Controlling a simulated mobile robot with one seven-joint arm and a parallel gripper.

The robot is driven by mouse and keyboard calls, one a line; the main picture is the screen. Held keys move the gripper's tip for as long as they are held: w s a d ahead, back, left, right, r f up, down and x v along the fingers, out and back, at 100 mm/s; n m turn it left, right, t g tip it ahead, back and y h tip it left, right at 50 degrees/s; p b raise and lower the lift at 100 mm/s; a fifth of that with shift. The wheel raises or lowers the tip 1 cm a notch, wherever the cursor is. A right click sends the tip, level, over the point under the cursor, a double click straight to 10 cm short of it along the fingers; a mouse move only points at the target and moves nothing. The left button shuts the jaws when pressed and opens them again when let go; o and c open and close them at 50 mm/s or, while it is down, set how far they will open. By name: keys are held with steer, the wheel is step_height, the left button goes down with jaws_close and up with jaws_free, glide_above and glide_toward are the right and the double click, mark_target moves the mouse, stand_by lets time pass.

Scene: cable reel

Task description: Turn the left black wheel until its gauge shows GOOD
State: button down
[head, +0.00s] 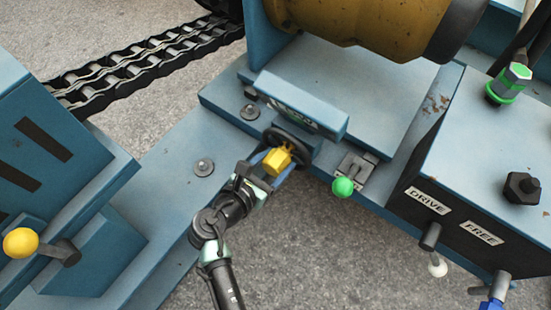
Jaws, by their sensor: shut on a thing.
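A black wheel (298,145) with a yellow hex hub (277,161) is mounted on the front of a blue block (303,105). My gripper (275,168) reaches it from below left. Its fingers are on either side of the yellow hub and shut on it. The gripper and hub cover part of the wheel. A small dark panel with pale markings (297,112) sits on the sloping face above the wheel. It may be the gauge, but its reading is too small to make out.
A green-knobbed lever (343,187) stands close to the right of the wheel. A yellow-knobbed lever (21,242) is at the far left. A blue cabinet with DRIVE (428,200) and FREE (481,233) labels stands at right. Bare floor lies below the wheel.

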steer(key=shift+s+r+m+y+p, duration=0.1)
steer(key=shift+m+y+p, duration=0.2)
steer(key=shift+m+p, duration=0.15)
steer(key=shift+d+m+t+y+p, duration=0.1)
steer(key=shift+m+t+y+p, duration=0.35)
steer(key=shift+m, duration=0.3)
steer(key=shift+f+m+t+y+b, duration=0.3)
steer(key=shift+m+t, duration=0.15)
steer(key=shift+m, duration=0.25)
steer(key=shift+m+t+y+b, duration=0.3)
steer(key=shift+m+b, duration=0.2)
steer(key=shift+m, duration=0.2)
steer(key=shift+r, duration=0.1)
steer(key=shift+c, duration=0.2)
jaws_free()
